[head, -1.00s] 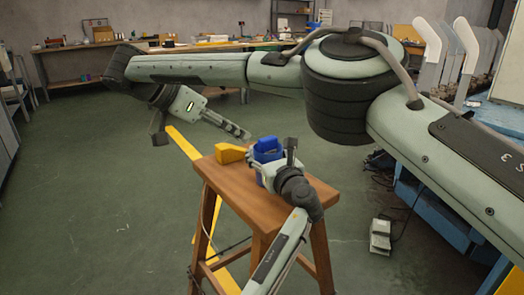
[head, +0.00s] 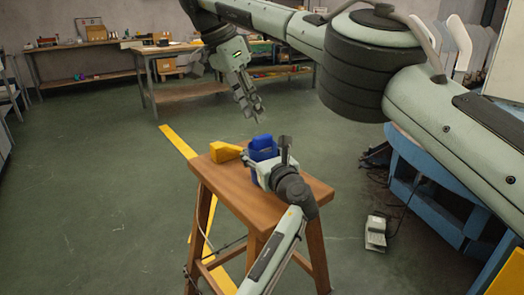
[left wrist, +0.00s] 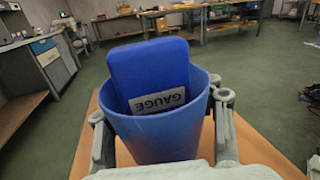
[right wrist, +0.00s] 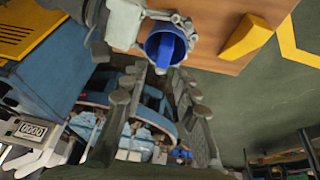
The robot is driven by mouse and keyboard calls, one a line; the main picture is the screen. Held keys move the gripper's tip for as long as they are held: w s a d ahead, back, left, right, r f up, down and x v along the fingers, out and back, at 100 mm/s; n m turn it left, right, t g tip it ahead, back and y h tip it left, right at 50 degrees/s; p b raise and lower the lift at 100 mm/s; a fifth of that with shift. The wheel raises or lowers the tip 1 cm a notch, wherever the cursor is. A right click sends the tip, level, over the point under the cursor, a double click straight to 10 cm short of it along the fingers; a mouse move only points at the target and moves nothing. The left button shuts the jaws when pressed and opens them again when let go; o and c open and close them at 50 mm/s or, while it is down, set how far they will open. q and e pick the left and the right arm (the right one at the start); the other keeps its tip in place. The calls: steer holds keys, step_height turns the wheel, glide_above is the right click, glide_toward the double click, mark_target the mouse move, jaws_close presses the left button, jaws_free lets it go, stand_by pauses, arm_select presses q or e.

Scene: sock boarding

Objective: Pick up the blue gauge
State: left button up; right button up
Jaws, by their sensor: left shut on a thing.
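The blue gauge (head: 263,141) is a flat blue block standing in a blue cup (head: 256,156) on a wooden stool. In the left wrist view the gauge (left wrist: 148,66) rises above the cup rim, its white "GAUGE" label upside down. My left gripper (head: 272,168) is shut on the cup (left wrist: 165,138), with a finger on each side. My right gripper (head: 254,112) is open and empty, above and beyond the cup, fingers pointing down. In the right wrist view its fingers are apart, and the gauge (right wrist: 166,48) shows inside the cup beyond their tips.
A yellow wedge-shaped block (head: 226,151) lies on the stool (head: 232,180), left of the cup. A blue bench (head: 440,190) stands at the right and a foot pedal (head: 376,232) lies on the floor. Workbenches line the back. Floor left of the stool is clear.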

mark_target(263, 147)
steer(key=shift+w+d+r+g+y, duration=0.3)
steer(key=shift+d+y, duration=0.2)
steer(key=shift+y, duration=0.1)
steer(key=shift+w+d+r+g+y, duration=0.2)
steer(key=shift+w+d+y, duration=0.05)
steer(key=shift+d+y, duration=0.3)
steer(key=shift+w+d+y, duration=0.15)
steer(key=shift+y, duration=0.2)
steer(key=shift+f, duration=0.2)
steer(key=f, duration=0.5)
steer(key=shift+w+d+f, duration=0.25)
steer(key=shift+d+f, duration=0.05)
steer(key=shift+f, duration=0.05)
step_height(263, 147, down, 6)
steer(key=shift+a+r, duration=0.15)
jaws_close()
